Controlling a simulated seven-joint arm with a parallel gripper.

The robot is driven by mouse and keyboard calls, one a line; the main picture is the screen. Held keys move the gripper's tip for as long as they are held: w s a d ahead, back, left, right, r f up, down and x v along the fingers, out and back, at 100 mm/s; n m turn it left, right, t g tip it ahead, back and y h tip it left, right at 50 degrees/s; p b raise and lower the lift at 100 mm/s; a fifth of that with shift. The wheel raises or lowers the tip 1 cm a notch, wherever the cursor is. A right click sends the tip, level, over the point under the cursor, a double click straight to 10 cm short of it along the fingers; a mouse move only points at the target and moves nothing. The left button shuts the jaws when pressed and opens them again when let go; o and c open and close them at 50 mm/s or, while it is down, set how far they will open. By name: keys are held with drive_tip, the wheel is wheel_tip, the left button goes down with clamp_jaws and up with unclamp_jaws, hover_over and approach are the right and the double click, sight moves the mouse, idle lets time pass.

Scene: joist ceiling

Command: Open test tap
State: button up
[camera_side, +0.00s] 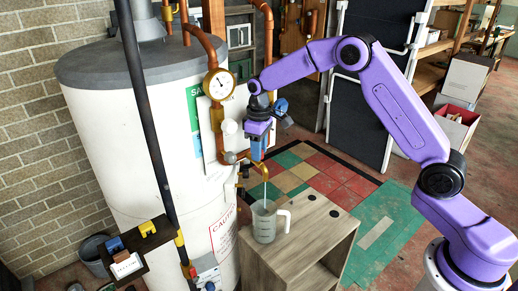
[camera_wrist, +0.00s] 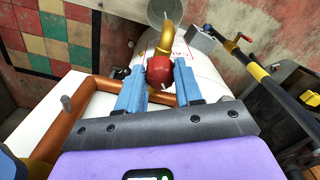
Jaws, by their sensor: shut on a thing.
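In the wrist view, the red tap knob (camera_wrist: 159,72) sits between the two blue fingers of my gripper (camera_wrist: 160,78), which is shut on it. The brass tap spout (camera_wrist: 166,38) curves away beyond the knob. In the side view, my gripper (camera_side: 257,150) points down at the tap on the heater's front and hides the knob. The brass spout (camera_side: 262,168) opens downward. A thin pale streak that looks like water runs from it towards a grey measuring jug (camera_side: 264,226) with a white handle. The jug stands upright under the spout; its rim (camera_wrist: 165,12) shows in the wrist view.
The jug stands on a wooden cabinet (camera_side: 310,226). A large white water heater (camera_side: 130,150) stands behind the tap, with copper pipes and a round gauge (camera_side: 220,84) close to my gripper. A black pole (camera_side: 146,120) crosses in front of the heater.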

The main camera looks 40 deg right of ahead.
drive_tip(key=shift+w+r+n, duration=0.1)
drive_tip(key=shift+n, duration=1.5)
drive_tip(key=o, duration=1)
drive_tip(key=shift+o, duration=0.2)
wheel_tip(320, 180, up, 17)
drive_tip(key=shift+r, duration=0.2)
